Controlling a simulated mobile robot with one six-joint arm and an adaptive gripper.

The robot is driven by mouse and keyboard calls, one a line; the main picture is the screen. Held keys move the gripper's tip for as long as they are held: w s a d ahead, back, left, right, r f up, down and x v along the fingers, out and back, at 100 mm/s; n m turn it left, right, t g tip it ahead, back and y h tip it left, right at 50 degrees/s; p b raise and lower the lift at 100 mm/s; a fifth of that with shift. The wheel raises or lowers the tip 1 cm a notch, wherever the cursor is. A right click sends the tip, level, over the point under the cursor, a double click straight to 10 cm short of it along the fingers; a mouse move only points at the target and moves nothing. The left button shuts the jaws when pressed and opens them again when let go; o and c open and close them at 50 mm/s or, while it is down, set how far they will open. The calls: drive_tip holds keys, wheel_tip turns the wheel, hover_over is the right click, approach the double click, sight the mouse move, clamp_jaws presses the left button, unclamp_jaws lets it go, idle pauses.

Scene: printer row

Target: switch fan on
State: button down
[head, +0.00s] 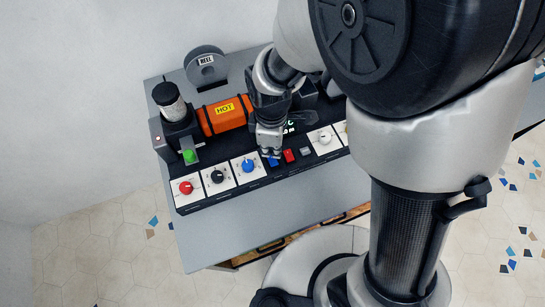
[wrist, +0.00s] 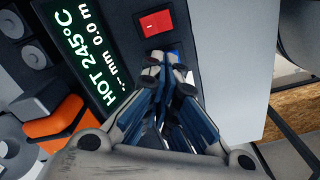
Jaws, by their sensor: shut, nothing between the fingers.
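A machine panel (head: 222,198) lies on a bench with a row of controls along its front. A blue switch (head: 272,163), a red switch (head: 289,156) and a grey switch (head: 305,152) sit side by side. No fan label is readable. My gripper (head: 270,151) is shut and empty, pointing down at the blue switch. In the wrist view its fingertips (wrist: 168,63) lie over the blue switch (wrist: 177,55) and hide most of it; I cannot tell whether they touch. The red switch (wrist: 155,23) shows clear beside them, with a white mark.
Red (head: 186,187), black (head: 217,176) and blue (head: 248,166) knobs sit left of the switches, a white-plate knob (head: 323,137) right. Behind are an orange HOT block (head: 225,114), a reel (head: 205,66) and a display (wrist: 92,58) reading HOT 245°C. The bench front (head: 270,207) is clear.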

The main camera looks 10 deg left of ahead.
sight(272, 158)
drive_tip(key=shift+r+p, duration=1.7)
drive_tip(key=shift+r, duration=0.65)
drive_tip(key=d+r+m+t, duration=0.2)
drive_tip(key=d+r+m, duration=0.8)
drive_tip(key=r, duration=0.4)
drive_tip(key=s+d+r+m+t, duration=0.2)
drive_tip(key=s+d+r+m, duration=0.5)
drive_tip(key=s+d+m, duration=0.1)
drive_tip(key=shift+s+d+t, duration=0.3)
drive_tip(key=shift+s+d, duration=0.35)
drive_tip(key=shift+d, duration=0.6)
